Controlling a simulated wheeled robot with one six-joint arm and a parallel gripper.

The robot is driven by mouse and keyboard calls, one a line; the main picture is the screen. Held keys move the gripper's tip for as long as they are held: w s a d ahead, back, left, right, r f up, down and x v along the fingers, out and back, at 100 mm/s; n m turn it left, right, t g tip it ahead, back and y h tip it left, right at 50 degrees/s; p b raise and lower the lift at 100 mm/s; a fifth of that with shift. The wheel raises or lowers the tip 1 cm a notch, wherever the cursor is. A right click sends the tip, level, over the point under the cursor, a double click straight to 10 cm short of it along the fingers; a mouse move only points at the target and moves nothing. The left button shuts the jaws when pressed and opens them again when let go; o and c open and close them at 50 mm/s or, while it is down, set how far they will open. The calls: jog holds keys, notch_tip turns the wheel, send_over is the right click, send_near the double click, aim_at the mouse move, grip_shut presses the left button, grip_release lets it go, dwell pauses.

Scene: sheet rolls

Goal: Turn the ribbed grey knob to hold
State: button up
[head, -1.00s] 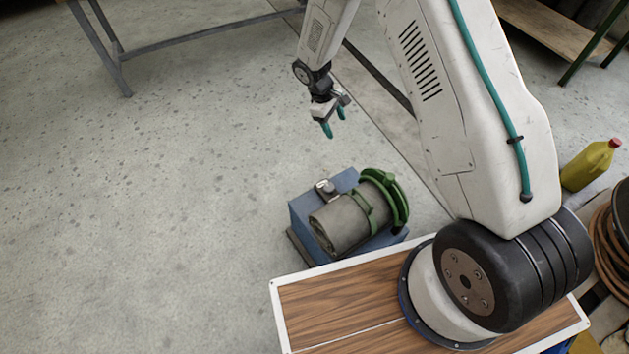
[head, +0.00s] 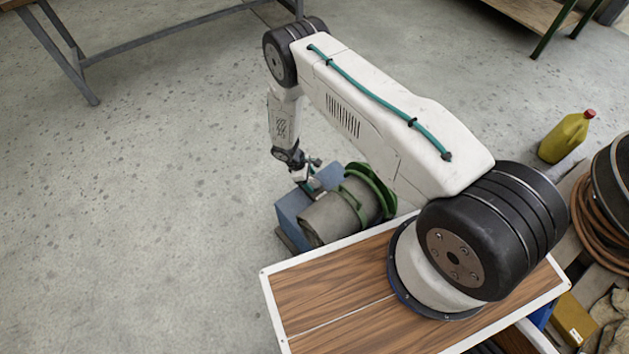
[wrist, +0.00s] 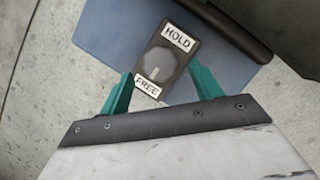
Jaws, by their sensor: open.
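The round grey knob (wrist: 157,63) sits on a dark plate on a blue box (wrist: 107,32) in the wrist view. The plate has a HOLD label (wrist: 177,37) at its upper end and a FREE label (wrist: 147,86) at its lower end. A pale mark on the knob lies on its FREE side. My gripper (wrist: 161,71) is open, with one teal finger on each side of the knob and visible gaps between. In the head view my gripper (head: 311,186) is low over the blue box (head: 290,208), and the knob is hidden.
A grey roll (head: 328,218) with a green ring (head: 374,190) lies beside the knob on the box. My wood-topped base is close in front. A yellow jug (head: 566,137) stands at the right. The floor at left is clear.

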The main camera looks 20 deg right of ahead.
aim_at(314, 186)
jog(key=shift+x, duration=1.2)
